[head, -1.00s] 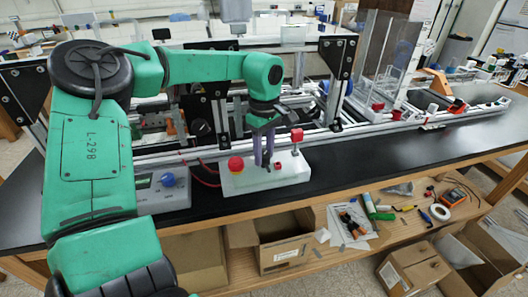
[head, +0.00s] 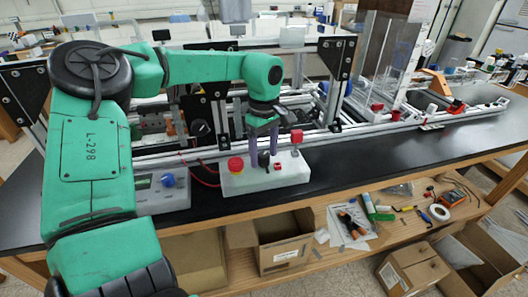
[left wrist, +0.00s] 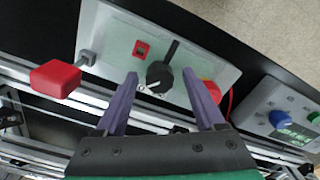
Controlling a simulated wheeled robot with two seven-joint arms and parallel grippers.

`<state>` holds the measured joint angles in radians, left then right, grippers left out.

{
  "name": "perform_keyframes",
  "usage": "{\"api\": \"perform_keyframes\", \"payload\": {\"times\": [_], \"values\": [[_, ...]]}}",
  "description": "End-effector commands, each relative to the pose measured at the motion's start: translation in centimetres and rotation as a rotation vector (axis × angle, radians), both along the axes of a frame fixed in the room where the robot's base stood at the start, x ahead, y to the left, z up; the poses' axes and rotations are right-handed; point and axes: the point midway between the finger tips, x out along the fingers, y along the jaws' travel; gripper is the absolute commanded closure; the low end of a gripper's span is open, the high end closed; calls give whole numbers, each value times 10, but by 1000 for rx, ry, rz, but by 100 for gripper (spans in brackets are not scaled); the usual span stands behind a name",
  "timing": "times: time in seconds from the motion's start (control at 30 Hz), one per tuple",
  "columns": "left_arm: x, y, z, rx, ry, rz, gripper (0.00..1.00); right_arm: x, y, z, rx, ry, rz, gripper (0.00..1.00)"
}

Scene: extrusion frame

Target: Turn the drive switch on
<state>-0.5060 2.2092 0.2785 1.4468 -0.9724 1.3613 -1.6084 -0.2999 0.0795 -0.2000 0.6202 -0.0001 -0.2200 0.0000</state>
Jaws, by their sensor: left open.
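A white control box (head: 292,178) stands on the black bench top. It carries a black turn knob (head: 264,160), a small red rocker switch (head: 278,167), a red mushroom button (head: 236,164) and a red-capped lever (head: 297,136). No label shows which one is the drive switch. My left gripper (head: 262,150) is over the box with its purple fingers apart and empty. In the left wrist view its fingertips (left wrist: 160,76) lie on either side of the black knob (left wrist: 160,74), whose handle points up and slightly right. The rocker (left wrist: 141,48) lies just beyond. My right gripper is out of view.
A grey box with a blue knob (head: 168,180) stands left of the control box. An aluminium extrusion frame (head: 370,125) runs behind. The red-capped lever (left wrist: 55,78) stands up left of the fingers. Bare bench top lies to the right.

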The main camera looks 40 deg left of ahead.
Motion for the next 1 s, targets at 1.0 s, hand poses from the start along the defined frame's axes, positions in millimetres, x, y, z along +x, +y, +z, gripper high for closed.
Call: {"api": "perform_keyframes", "payload": {"times": [1.0], "values": [[-1,-1,146,0,0,-1,29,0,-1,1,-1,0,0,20]]}}
